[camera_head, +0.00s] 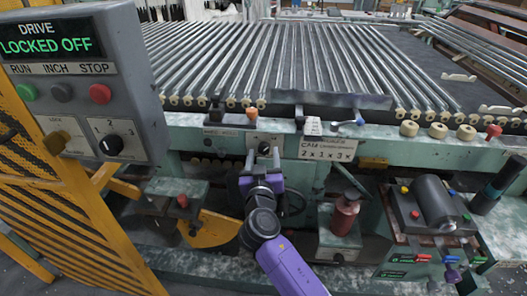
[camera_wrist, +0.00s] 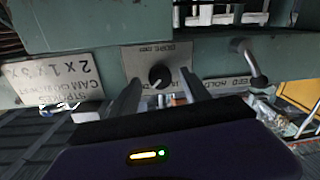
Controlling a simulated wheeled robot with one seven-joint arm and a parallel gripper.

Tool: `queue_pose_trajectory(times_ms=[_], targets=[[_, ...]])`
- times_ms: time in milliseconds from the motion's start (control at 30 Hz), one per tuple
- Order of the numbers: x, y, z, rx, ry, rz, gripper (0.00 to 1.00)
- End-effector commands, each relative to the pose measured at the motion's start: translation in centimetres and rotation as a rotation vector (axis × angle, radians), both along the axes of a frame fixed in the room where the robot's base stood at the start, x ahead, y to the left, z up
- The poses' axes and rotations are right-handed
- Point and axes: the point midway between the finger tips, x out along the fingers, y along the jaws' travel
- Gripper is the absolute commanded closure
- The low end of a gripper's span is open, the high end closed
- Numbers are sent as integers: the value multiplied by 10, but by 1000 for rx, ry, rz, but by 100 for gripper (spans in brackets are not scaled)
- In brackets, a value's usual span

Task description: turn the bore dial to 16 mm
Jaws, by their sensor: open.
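The bore dial (camera_wrist: 159,75) is a round black knob on a grey plate in the wrist view, with a small pale mark at its lower left. The plate's lettering is upside down there and the scale is too small to read. In the head view the dial (camera_head: 264,148) is a small dark knob on the green machine rail. My gripper (camera_head: 263,158) is open in front of it. In the wrist view my gripper's two fingers (camera_wrist: 161,80) reach toward the plate, one on each side of the knob. I cannot tell whether either touches it.
A CAM plate (camera_head: 327,149) sits right of the dial, with a small lever (camera_head: 346,123) above. A grey control box (camera_head: 85,85) reads "DRIVE LOCKED OFF" at left, by a yellow guard (camera_head: 60,210). A red container (camera_head: 345,215) stands low at right. Glass tubes (camera_head: 290,55) lie behind.

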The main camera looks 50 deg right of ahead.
Motion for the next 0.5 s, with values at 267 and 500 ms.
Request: queue_pose_trajectory(times_ms=[267,500], targets=[[12,-13,-1,1,1,0,45],[12,-13,0,0,0,1,51]])
